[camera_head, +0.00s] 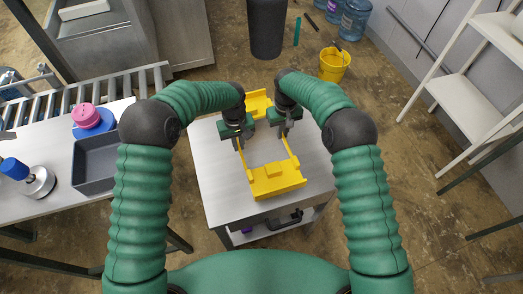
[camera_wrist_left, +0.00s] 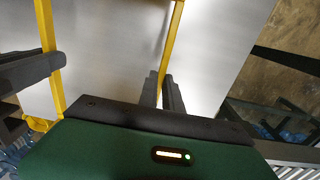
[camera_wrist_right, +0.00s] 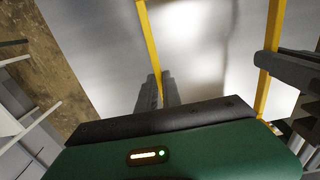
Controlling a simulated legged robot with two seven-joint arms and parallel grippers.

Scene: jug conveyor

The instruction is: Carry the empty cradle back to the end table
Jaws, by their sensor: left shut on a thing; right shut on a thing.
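The yellow cradle (camera_head: 277,182) is empty and lies over the white top of the end table (camera_head: 212,178). It has an end piece near me, another at the far side and two thin side rails. I cannot tell whether it touches the tabletop. My left gripper (camera_head: 239,146) is shut on the left rail, which also shows in the left wrist view (camera_wrist_left: 173,35). My right gripper (camera_head: 284,132) is shut on the right rail, which shows in the right wrist view (camera_wrist_right: 149,40). My arms and grippers partly hide the far end of the cradle.
At left, a table (camera_head: 40,208) holds a grey tray (camera_head: 95,162) and a pink-and-blue object (camera_head: 88,118), beside a roller conveyor (camera_head: 118,84). Behind are a dark bin (camera_head: 267,28), a yellow bucket (camera_head: 334,65) and water jugs (camera_head: 354,18). A white shelf (camera_head: 470,100) stands right.

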